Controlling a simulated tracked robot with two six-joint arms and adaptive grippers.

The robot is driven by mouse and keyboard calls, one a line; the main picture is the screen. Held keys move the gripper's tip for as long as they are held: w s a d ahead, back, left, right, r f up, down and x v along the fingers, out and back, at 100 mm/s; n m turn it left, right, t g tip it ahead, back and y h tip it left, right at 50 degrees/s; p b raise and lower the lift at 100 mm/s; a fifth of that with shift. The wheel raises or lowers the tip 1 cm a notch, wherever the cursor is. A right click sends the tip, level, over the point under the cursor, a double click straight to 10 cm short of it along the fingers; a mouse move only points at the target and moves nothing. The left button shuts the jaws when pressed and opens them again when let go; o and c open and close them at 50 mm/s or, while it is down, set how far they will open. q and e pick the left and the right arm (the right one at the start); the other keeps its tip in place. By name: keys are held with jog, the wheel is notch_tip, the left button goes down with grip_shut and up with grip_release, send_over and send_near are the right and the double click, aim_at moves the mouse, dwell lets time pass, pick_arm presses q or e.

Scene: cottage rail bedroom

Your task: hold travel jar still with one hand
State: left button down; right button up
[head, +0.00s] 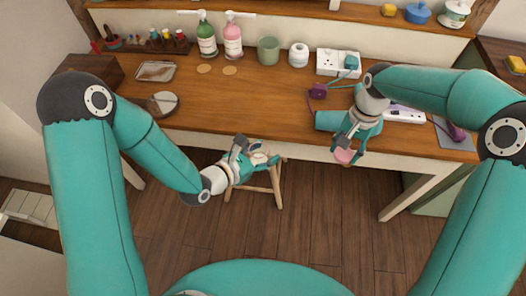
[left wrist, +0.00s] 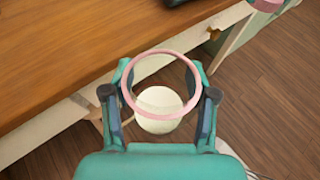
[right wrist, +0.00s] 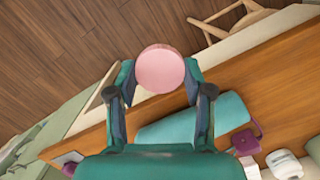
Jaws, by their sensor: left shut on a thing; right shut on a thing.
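The travel jar shows in the left wrist view as a round pink rim (left wrist: 160,52). A pale cream round shape shows through and below it; I cannot tell whether that is the jar's inside or something beneath. My left gripper (head: 252,153) is shut on the jar, one finger on each side, in front of the desk and above a small stool. My right gripper (head: 347,147) is shut on a round pink disc (right wrist: 160,69), which looks like a lid. It is at the desk's front edge, apart from the jar. The fingers partly hide both held things.
A wooden stool (head: 277,186) stands below my left gripper. On the desk (head: 235,97), a teal roll (right wrist: 205,116) lies near my right gripper, with a white socket block (head: 337,62) behind. Bottles and a green cup (head: 268,50) stand at the back. The desk's middle is clear.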

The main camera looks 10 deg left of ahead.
jog(key=a+r+m, duration=0.1)
jog(key=a+r, duration=0.6)
jog(key=a, duration=0.4)
notch_tip(320, 180, up, 4)
jog(key=n, duration=0.2)
send_over(258, 141)
jog(key=s, duration=0.2)
jog(key=shift+w+d+r, duration=0.15)
jog(key=shift+w, duration=0.1)
jog(key=shift+f, duration=2.05)
jog(key=shift+r, duration=0.1)
jog(key=shift+f, duration=0.9)
jog(key=shift+f, duration=0.55)
